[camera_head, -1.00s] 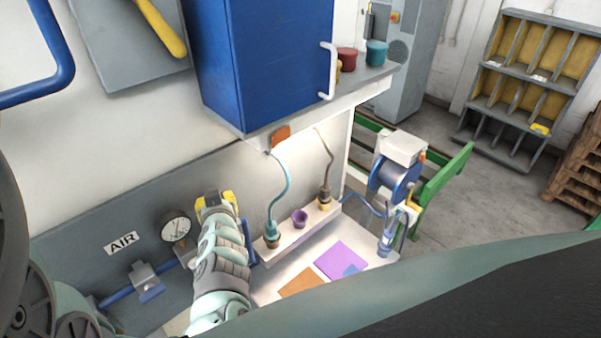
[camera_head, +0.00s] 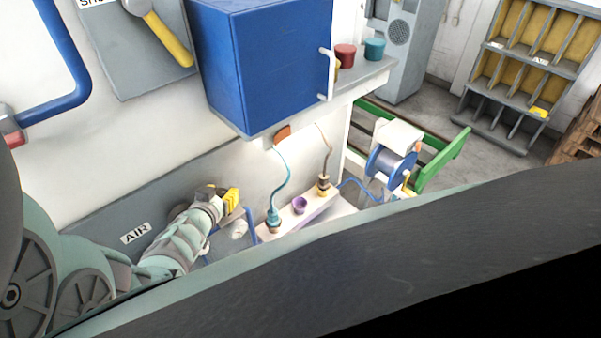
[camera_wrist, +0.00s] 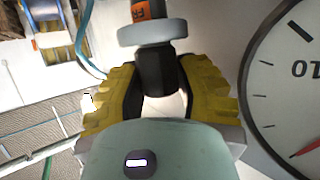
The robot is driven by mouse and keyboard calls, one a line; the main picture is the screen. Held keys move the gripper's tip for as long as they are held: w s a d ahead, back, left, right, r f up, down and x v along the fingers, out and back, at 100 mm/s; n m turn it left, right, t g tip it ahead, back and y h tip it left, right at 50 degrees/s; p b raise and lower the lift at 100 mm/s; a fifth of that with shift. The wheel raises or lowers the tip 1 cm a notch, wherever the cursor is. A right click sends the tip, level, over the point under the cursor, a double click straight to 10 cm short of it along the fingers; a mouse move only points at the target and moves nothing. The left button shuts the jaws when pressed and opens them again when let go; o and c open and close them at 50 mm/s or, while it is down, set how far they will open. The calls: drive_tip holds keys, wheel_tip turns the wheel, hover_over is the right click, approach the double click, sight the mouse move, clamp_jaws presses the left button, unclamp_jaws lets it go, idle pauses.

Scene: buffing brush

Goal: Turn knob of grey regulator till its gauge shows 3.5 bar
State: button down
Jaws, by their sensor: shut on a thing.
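My gripper (camera_head: 226,199), with yellow fingers, is at the grey wall panel beside the blue air pipe. In the wrist view my gripper (camera_wrist: 160,95) is shut on a dark knob (camera_wrist: 158,68), with a finger on each side. Beyond the knob is a light grey disc (camera_wrist: 157,33) with an orange label above it. A white gauge (camera_wrist: 285,85) is at the right edge, cut off by the frame. It shows a "10" and a red needle tip low down; the full reading cannot be told. In the head view my arm hides most of the regulator and gauge.
A blue cabinet (camera_head: 268,65) hangs above. A narrow ledge (camera_head: 290,222) to the right holds a purple cup (camera_head: 299,205) and tools on hoses. A blue hose reel (camera_head: 391,165) stands further right. The AIR sign (camera_head: 136,233) is left of my arm.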

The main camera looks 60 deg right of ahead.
idle(0.3)
drive_tip(key=shift+f, duration=0.1)
drive_tip(key=c, duration=0.6)
unclamp_jaws()
drive_tip(key=shift+n+t+y+b, duration=0.6)
drive_tip(key=shift+n+t, duration=0.3)
drive_tip(key=shift+t, duration=0.1)
drive_tip(key=n+t+y+b, duration=0.1)
drive_tip(key=n+t+b, duration=0.1)
drive_tip(key=b, duration=0.1)
drive_tip(key=shift+f+y, duration=0.15)
drive_tip(key=shift+y, duration=0.15)
drive_tip(key=shift+n+t+y+b, duration=0.6)
drive_tip(key=shift+n+b, duration=0.2)
drive_tip(key=shift+b, duration=0.2)
